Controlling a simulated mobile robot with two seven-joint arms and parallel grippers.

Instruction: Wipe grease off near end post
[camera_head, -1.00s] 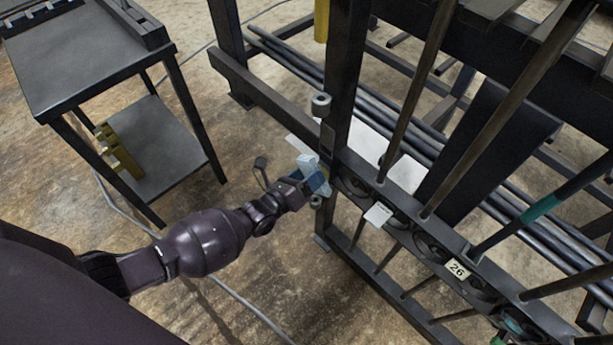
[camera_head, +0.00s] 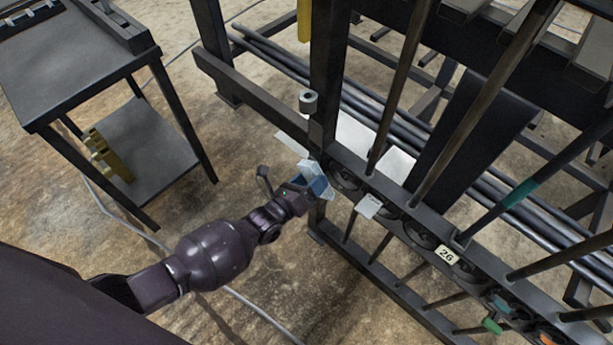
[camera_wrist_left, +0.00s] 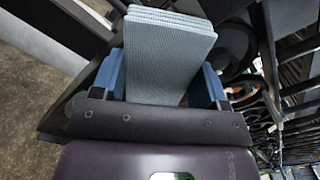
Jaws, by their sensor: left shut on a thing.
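The near end post (camera_head: 328,75) of the gate is a dark upright steel post in the head view. My left gripper (camera_head: 313,181) has blue fingers and is shut on a folded pale grey-blue cloth (camera_wrist_left: 165,55). The cloth also shows in the head view (camera_head: 311,168), against or very close to the lower part of the post, below a round grey hinge collar (camera_head: 308,102). I cannot tell whether the cloth touches the post. No grease can be made out on the part of the post that shows. My right gripper is not in view.
The gate has a rail with scrolls, dark bars (camera_head: 398,90) and a tag marked 26 (camera_head: 446,255), right of the post. Dark pipes (camera_head: 385,130) lie behind it. A dark side table (camera_head: 75,75) with yellow blocks (camera_head: 108,155) stands left. Floor between is open.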

